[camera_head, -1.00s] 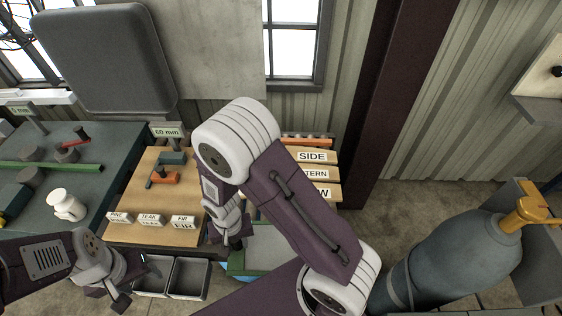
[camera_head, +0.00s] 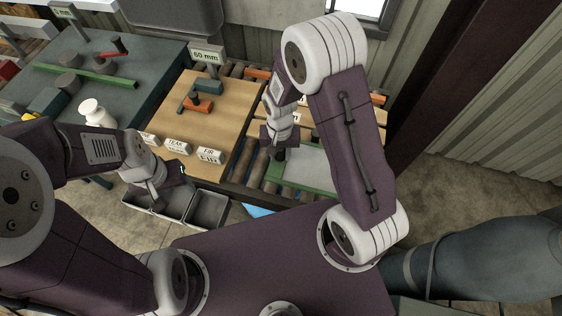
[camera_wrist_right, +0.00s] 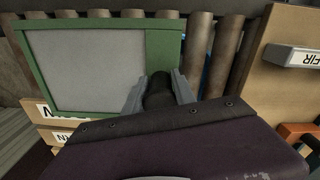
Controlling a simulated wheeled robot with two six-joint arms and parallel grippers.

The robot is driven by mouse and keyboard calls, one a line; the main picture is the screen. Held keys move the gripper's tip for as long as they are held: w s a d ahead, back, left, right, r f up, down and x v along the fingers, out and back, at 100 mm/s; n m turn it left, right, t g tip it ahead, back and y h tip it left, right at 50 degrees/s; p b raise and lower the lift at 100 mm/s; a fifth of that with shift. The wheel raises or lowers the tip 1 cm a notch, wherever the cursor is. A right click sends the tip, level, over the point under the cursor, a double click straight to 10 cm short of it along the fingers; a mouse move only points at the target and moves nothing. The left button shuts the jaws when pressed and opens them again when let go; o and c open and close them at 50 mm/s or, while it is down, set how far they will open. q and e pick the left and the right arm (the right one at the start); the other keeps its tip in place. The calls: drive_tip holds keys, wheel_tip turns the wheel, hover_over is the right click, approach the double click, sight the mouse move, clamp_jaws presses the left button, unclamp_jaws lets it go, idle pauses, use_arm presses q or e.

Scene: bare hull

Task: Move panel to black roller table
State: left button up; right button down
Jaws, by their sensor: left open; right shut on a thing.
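The panel (camera_head: 305,165) is a pale grey sheet in a green frame with a dark knob. It also shows in the right wrist view (camera_wrist_right: 85,70), at the upper left. My right gripper (camera_head: 279,143) is shut on the panel's dark knob (camera_wrist_right: 158,92), with one finger on each side. The panel overlaps the rollers of the roller table (camera_head: 257,163); I cannot tell whether it touches them. The rollers also show in the right wrist view (camera_wrist_right: 198,45). My left gripper (camera_head: 180,174) is open and empty above grey bins.
A wooden board (camera_head: 205,115) with labelled blocks lies left of the panel. Labelled wooden pieces (camera_head: 345,115) lie behind it, partly hidden by my right arm. Grey bins (camera_head: 208,208) stand in front. A dark green table (camera_head: 60,85) with tools is at the left. A grey cylinder (camera_head: 490,255) lies at right.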

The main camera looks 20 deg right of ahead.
sight(280, 161)
drive_tip(key=shift+s+a, duration=0.1)
drive_tip(key=shift+s, duration=0.1)
wheel_tip(280, 161, down, 4)
drive_tip(key=b, duration=0.4)
drive_tip(key=shift+w+f, duration=0.1)
drive_tip(key=shift+f, duration=0.05)
drive_tip(key=shift+r, duration=0.2)
drive_tip(key=c, duration=1.3)
unclamp_jaws()
drive_tip(key=shift+o, duration=1.3)
